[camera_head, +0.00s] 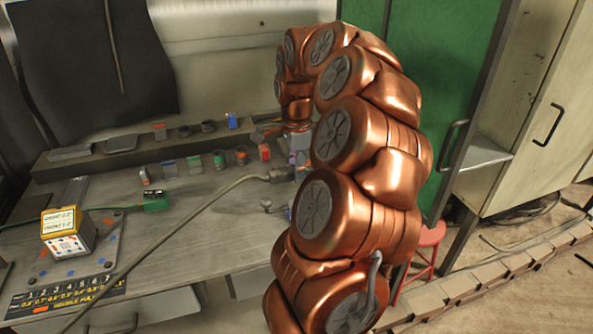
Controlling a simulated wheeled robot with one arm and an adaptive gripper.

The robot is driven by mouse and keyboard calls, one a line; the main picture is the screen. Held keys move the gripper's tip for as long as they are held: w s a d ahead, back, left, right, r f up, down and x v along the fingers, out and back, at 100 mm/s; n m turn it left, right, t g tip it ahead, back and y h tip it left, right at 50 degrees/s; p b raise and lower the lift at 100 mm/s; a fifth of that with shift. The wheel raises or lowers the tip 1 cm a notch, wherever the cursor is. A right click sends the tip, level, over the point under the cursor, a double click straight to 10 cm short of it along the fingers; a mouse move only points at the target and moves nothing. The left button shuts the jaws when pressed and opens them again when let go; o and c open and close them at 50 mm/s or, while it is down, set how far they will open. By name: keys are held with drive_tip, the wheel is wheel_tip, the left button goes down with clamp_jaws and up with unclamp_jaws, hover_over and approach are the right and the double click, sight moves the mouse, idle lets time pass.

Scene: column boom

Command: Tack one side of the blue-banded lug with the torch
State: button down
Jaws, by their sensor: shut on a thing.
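My gripper (298,159) is at the end of my copper-coloured arm, low over the right part of the grey bench and partly hidden behind the arm's large links. It is shut on the torch (281,175), whose grey cable runs down to the lower left across the bench. Small pieces with blue show in two places: one in the front row (169,169), left of the gripper, and one upright on the back ledge (232,121). I cannot tell which is the blue-banded lug. The torch tip and what lies beneath it are hidden.
Several small pieces with red or green marks stand in a row on the bench (200,215). A red stool (430,236) stands right of my arm. The bench's middle front is mostly clear.

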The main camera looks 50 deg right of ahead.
drive_tip(key=shift+w+a+r, duration=0.2)
drive_tip(key=shift+a+r, duration=0.15)
drive_tip(key=shift+r, duration=0.95)
drive_tip(key=shift+w+a+r, duration=0.25)
drive_tip(key=shift+a+r, duration=0.05)
drive_tip(key=shift+r, duration=1)
drive_tip(key=shift+w+a+r, duration=0.2)
drive_tip(key=shift+a+r, duration=0.15)
drive_tip(key=shift+r, duration=0.95)
drive_tip(key=shift+p, duration=0.3)
